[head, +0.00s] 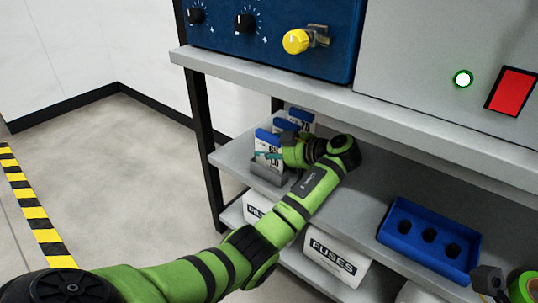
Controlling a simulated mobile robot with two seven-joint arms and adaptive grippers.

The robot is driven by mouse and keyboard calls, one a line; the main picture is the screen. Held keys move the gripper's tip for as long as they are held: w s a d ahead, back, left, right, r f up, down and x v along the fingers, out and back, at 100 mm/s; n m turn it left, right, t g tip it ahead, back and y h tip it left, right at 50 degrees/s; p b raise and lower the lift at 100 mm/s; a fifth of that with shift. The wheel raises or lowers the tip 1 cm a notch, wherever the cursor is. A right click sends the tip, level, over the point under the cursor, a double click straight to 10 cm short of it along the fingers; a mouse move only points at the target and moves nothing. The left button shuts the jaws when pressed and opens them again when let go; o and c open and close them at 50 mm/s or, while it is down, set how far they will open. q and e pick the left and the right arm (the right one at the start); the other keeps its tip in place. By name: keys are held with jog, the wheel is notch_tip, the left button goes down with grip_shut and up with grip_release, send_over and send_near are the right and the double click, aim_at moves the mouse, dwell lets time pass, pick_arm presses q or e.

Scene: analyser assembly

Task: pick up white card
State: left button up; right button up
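A white card (267,145) with a blue top edge and dark print stands in a grey holder (267,176) on the middle shelf. A second white card with a blue top (301,115) stands behind it to the right. My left arm reaches in from the lower left, and my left gripper (280,152) is at the right side of the front card. The wrist and the card hide much of its fingers, so I cannot tell if they touch or grip the card. My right gripper (490,280) shows only in part at the lower right corner.
White bins, one labelled FUSES (335,256), stand on the shelf below. The upper shelf (330,94) overhangs the cards and carries a blue panel (270,45) with knobs.

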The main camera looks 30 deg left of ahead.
pick_arm(q)
jog(key=shift+a+f, duration=0.1)
jog(key=shift+a, duration=0.05)
grip_shut()
